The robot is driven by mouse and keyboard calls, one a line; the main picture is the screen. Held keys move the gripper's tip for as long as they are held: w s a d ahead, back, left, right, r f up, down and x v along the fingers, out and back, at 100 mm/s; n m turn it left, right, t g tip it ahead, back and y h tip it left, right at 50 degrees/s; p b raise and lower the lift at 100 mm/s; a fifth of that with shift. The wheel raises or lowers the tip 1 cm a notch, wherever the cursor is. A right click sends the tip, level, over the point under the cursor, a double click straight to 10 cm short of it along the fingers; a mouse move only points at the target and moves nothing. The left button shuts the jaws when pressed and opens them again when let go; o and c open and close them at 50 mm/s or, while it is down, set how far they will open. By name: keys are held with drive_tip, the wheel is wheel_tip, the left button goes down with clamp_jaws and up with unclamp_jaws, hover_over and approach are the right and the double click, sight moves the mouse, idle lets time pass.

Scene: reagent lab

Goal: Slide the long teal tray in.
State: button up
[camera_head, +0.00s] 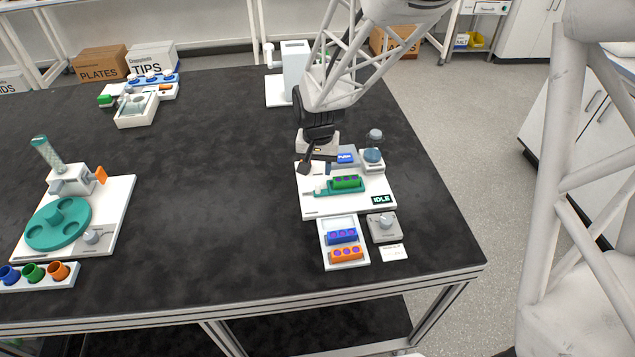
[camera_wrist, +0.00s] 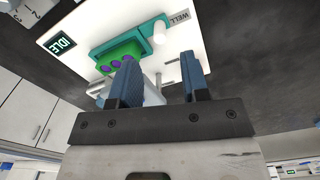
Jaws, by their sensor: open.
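The long teal tray (camera_head: 330,190) lies on a white instrument base (camera_head: 315,208) and carries a green block (camera_head: 346,181) with purple wells. A small pale knob (camera_head: 319,187) stands at the tray's left end. In the wrist view, the tray (camera_wrist: 128,37), green block (camera_wrist: 119,54) and knob (camera_wrist: 159,32) show beyond my fingers. My gripper (camera_head: 312,160) is above the rear left of the base, behind the tray. Its two blue-grey fingers (camera_wrist: 160,82) are apart with nothing gripped between them. Contact with the tray cannot be made out.
An IDLE display (camera_head: 382,199) and a blue-domed part (camera_head: 372,156) sit at the base's right. In front are a white rack (camera_head: 327,245) with blue and orange blocks and a grey dial box (camera_head: 382,227). The black tabletop (camera_head: 220,180) left of the base is clear.

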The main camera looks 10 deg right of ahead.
sight(318, 183)
drive_tip(key=shift+f, duration=3.4)
clamp_jaws()
